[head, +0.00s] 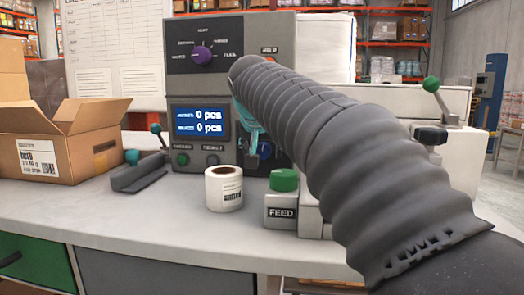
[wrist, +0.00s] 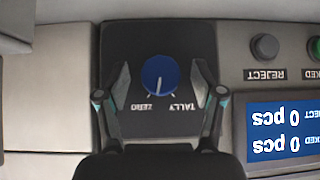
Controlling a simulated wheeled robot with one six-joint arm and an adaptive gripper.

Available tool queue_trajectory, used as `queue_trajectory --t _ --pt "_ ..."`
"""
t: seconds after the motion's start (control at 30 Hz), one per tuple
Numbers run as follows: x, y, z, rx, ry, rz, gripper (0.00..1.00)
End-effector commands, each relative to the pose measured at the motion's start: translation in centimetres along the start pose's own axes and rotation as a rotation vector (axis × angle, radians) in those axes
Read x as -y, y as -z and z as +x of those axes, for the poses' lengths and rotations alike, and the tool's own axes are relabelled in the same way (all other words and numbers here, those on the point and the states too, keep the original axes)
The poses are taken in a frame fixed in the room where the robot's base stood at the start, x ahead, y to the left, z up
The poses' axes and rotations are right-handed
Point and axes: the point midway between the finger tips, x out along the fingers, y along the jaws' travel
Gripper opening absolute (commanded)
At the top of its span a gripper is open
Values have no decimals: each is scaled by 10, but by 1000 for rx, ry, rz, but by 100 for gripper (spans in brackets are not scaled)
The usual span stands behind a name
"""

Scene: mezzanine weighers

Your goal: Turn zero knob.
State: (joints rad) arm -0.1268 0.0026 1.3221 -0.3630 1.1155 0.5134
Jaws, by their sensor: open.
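The blue zero knob (wrist: 160,76) sits on a black plate in the wrist view, which is upside down. The words ZERO and TALLY are printed beside it. The knob's white pointer line runs down and slightly left in that picture, towards the ZERO side. My gripper (wrist: 161,66) is open, with one finger on each side of the knob and visible gaps between. In the head view, my arm hides most of the gripper; a teal part of my gripper (head: 248,118) shows beside the blue knob (head: 265,150), which is partly covered.
A purple selector knob (head: 201,55) is higher on the panel. The screen (head: 199,121) reads 0 pcs. A label roll (head: 223,188) and a green FEED button (head: 284,180) stand in front. An open carton (head: 62,145) is at left. The front left counter is clear.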

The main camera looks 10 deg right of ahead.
Motion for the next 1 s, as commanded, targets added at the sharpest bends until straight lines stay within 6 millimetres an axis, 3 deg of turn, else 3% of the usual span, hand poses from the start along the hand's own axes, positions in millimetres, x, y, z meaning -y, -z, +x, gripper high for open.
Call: queue_trajectory --t 0.17,0.4,1.0 --pt "0 0 0 0 0 0 67" --pt "0 0 0 0 0 0 7" --pt "4 2 -2 11 -140 -145 8"
